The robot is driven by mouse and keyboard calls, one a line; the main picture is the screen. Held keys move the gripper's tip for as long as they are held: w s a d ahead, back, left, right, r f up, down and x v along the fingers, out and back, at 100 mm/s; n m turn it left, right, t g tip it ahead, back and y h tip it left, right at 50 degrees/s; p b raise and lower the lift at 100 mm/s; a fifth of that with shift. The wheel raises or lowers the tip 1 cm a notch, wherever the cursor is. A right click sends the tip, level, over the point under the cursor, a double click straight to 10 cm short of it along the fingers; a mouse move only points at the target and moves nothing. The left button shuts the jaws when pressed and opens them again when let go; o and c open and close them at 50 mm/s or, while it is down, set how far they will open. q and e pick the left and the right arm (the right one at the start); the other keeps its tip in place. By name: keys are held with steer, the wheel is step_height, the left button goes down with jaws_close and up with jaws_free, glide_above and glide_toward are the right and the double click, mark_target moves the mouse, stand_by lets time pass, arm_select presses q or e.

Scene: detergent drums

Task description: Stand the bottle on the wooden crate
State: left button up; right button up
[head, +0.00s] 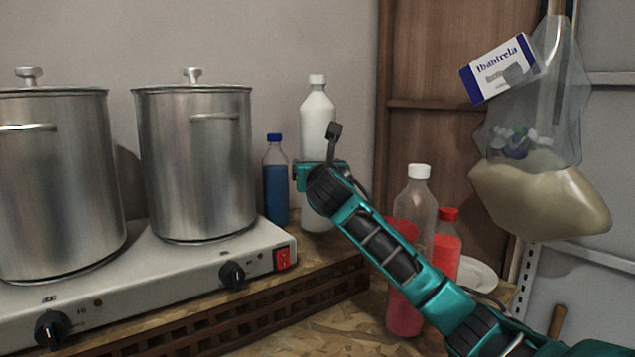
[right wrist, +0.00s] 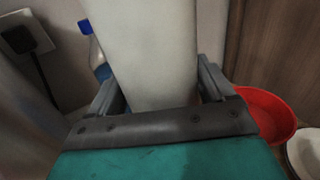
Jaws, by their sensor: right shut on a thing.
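A white bottle (head: 318,115) with a white cap stands upright behind the right end of the hot plate. My right gripper (head: 308,178) is shut around its lower body, and the wrist view shows the white bottle (right wrist: 155,45) between my two fingers (right wrist: 160,92). The slatted wooden crate (head: 245,318) lies below and in front of the hot plate. The bottle's base shows just below my gripper, near the crate's back right part; I cannot tell whether it touches the surface. My left gripper is out of view.
A blue bottle (head: 275,185) stands just left of the white one. Two steel pots (head: 195,165) sit on the hot plate (head: 190,275). A red bowl (right wrist: 265,112) shows in the wrist view.

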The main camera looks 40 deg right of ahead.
step_height(320, 180, down, 2)
steer(key=shift+f, duration=0.15)
steer(key=o, duration=1.4)
steer(key=shift+f, duration=0.4)
steer(key=o, duration=0.3)
steer(key=shift+r, duration=0.1)
steer(key=v, duration=1.2)
steer(key=shift+r+b, duration=0.1)
steer(key=shift+b, duration=0.3)
